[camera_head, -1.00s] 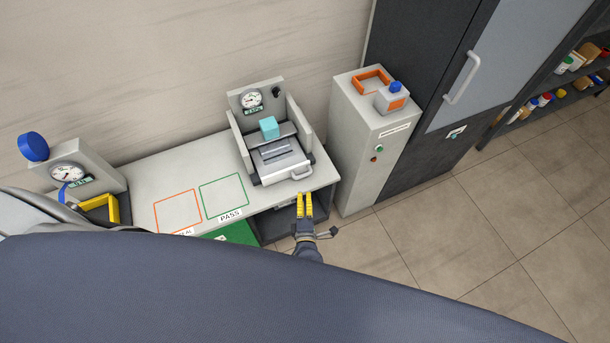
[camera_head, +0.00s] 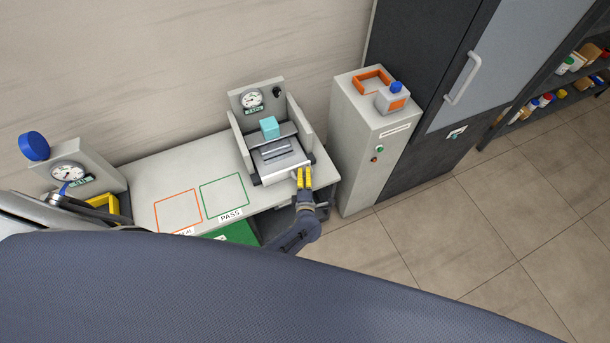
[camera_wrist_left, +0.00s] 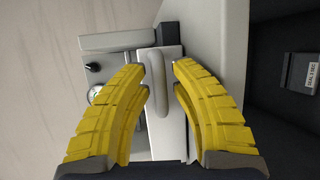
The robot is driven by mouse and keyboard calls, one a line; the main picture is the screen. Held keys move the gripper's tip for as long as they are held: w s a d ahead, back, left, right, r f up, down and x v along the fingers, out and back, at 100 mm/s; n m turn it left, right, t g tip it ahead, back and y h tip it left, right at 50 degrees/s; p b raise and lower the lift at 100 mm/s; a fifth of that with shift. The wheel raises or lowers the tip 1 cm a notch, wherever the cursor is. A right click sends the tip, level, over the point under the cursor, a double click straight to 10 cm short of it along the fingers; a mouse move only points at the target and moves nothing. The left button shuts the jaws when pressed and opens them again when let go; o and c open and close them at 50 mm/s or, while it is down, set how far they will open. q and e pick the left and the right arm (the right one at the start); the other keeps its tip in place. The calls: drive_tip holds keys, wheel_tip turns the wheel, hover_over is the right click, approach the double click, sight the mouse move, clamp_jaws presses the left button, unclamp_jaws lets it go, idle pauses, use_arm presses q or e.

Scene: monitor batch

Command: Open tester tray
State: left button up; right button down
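The tester (camera_head: 256,98) stands on the bench against the wall, with a gauge on its back panel. Its grey tray (camera_head: 277,160) is at the front, and a teal block (camera_head: 269,127) sits behind it. My left gripper (camera_head: 305,170) is at the tray's front right corner in the head view, with yellow fingers open. In the left wrist view, the light grey tray handle (camera_wrist_left: 156,82) stands between the open fingertips (camera_wrist_left: 161,72), with gaps on both sides. In the head view the fingers cover most of the handle. My right gripper is not in view.
Orange and green outlined squares (camera_head: 222,197) on the bench are empty. A second gauge device (camera_head: 70,172) with a blue knob stands left. A grey cabinet (camera_head: 368,140) stands close right of the bench. The floor (camera_head: 440,240) beyond is clear.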

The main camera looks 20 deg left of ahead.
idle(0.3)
use_arm(q)
clamp_jaws()
